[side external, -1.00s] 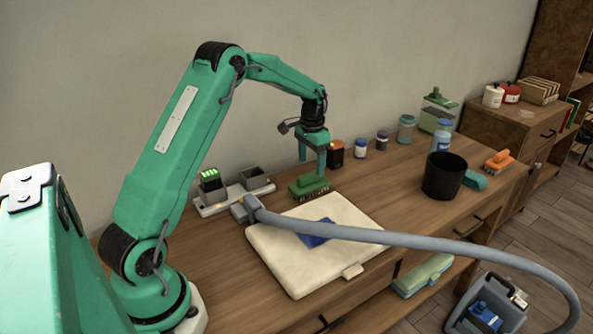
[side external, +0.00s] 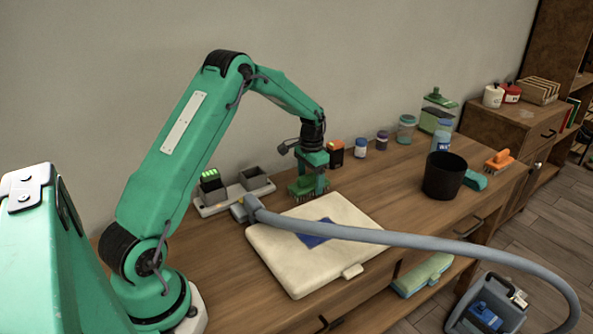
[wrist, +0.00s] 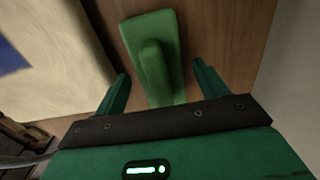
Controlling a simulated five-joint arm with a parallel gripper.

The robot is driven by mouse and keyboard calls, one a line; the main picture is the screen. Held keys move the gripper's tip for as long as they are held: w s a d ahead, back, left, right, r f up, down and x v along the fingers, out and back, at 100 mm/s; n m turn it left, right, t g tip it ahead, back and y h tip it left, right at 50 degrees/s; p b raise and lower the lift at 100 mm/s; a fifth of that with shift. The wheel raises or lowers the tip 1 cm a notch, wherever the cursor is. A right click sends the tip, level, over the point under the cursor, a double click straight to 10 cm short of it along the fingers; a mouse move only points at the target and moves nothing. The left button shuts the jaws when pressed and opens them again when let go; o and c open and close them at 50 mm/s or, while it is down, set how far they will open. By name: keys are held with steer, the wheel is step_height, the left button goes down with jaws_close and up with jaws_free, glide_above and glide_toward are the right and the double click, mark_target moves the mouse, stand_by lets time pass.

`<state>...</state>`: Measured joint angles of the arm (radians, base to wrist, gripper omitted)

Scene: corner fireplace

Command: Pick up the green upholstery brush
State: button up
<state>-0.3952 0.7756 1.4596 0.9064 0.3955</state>
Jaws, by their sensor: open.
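The green upholstery brush (side external: 300,188) lies bristles down on the wooden bench top, just behind the cream cushion. In the wrist view the brush (wrist: 155,58) shows its green back and raised handle, lying between the two fingers. My gripper (side external: 311,178) is low over the brush in the side view, and its fingers partly hide it. In the wrist view my gripper (wrist: 160,82) is open, with one finger on each side of the brush and a gap to each side.
The cream cushion (side external: 290,262) with a blue patch lies in front, crossed by a grey vacuum hose (side external: 400,241). A charger tray (side external: 235,198) stands left. An orange-topped dark box (side external: 335,155) and several jars stand right. A black cup (side external: 443,178) is farther right.

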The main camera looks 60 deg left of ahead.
steer(key=shift+f, duration=1)
steer(key=shift+c, duration=0.4)
steer(key=c, duration=1)
